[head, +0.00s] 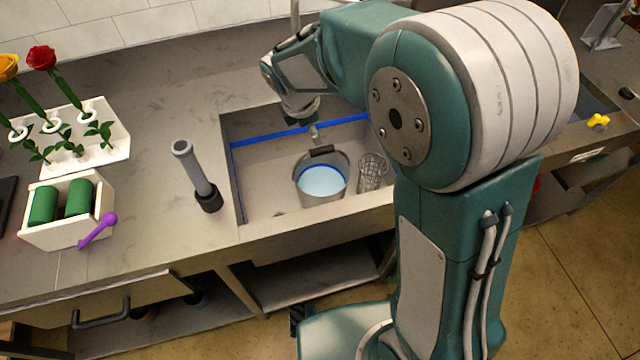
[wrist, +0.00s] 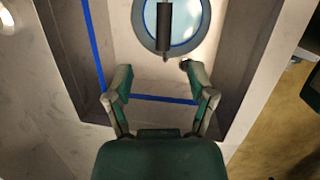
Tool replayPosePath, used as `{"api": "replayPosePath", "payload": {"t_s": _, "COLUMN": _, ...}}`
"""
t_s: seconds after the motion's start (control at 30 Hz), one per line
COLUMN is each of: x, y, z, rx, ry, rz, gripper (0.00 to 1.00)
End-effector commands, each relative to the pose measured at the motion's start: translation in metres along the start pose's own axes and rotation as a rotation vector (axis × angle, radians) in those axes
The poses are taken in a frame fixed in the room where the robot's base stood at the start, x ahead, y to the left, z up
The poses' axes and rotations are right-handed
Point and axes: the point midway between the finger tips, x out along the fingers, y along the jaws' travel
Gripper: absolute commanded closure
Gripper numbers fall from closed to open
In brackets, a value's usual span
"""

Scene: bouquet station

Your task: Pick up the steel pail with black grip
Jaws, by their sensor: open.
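The steel pail (head: 322,191) stands upright in the sink, holding something pale blue with a darker blue rim line. Its black grip (head: 322,151) lies across the top, toward the back in the head view. In the wrist view the pail (wrist: 146,32) is at the top edge, partly cut off, with the black grip (wrist: 164,26) upright in the picture across its opening. My gripper (wrist: 156,69) is open and empty, its two fingers spread below the pail in that view and apart from the grip. In the head view my wrist hangs over the sink's back edge; the fingers are hard to make out.
A clear ribbed glass (head: 371,172) stands in the sink close to the pail's right. A grey cylinder with a black base (head: 197,177) stands on the counter left of the sink. A white flower holder (head: 85,150) and a box with green rolls (head: 67,217) are further left.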

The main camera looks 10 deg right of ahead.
Motion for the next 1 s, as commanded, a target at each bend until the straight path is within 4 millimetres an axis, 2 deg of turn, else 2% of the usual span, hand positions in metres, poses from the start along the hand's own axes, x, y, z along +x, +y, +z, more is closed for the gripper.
{"api": "replayPosePath", "payload": {"t_s": 0.2, "x": 0.037, "y": -0.001, "z": 0.001, "rx": 0.003, "ry": -0.001, "rz": -0.006, "gripper": 0.29}}
{"api": "replayPosePath", "payload": {"t_s": 0.43, "x": 0.056, "y": -0.002, "z": -0.001, "rx": 0.004, "ry": -0.001, "rz": -0.004, "gripper": 0.29}}
{"api": "replayPosePath", "payload": {"t_s": 0.7, "x": 0.096, "y": -0.004, "z": -0.001, "rx": 0.005, "ry": -0.001, "rz": -0.004, "gripper": 0.29}}
{"api": "replayPosePath", "payload": {"t_s": 1.0, "x": 0.102, "y": -0.004, "z": -0.001, "rx": 0.006, "ry": 0.0, "rz": -0.002, "gripper": 0.29}}
